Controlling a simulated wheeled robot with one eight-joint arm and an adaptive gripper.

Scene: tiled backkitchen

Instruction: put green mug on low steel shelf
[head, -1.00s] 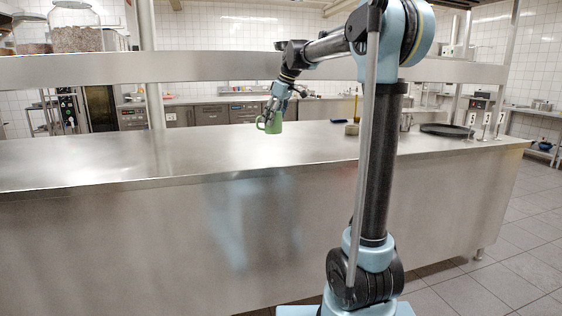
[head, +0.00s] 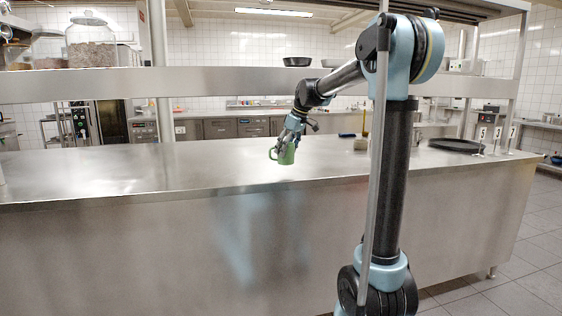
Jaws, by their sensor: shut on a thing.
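The green mug (head: 286,157) is in the head view, near the middle, over the steel counter. My gripper (head: 284,146) is shut on it and holds it roughly upright, handle toward the left. The mug looks to be above the counter top, but I cannot tell the gap exactly. A steel shelf (head: 230,82) runs along above the counter, behind the mug; I cannot tell whether it is the low one.
The steel counter (head: 120,172) is clear at left and centre. A glass jar (head: 90,42) stands on the shelf at left. A post (head: 159,70) rises behind the counter. A dark pan (head: 297,61) is farther back.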

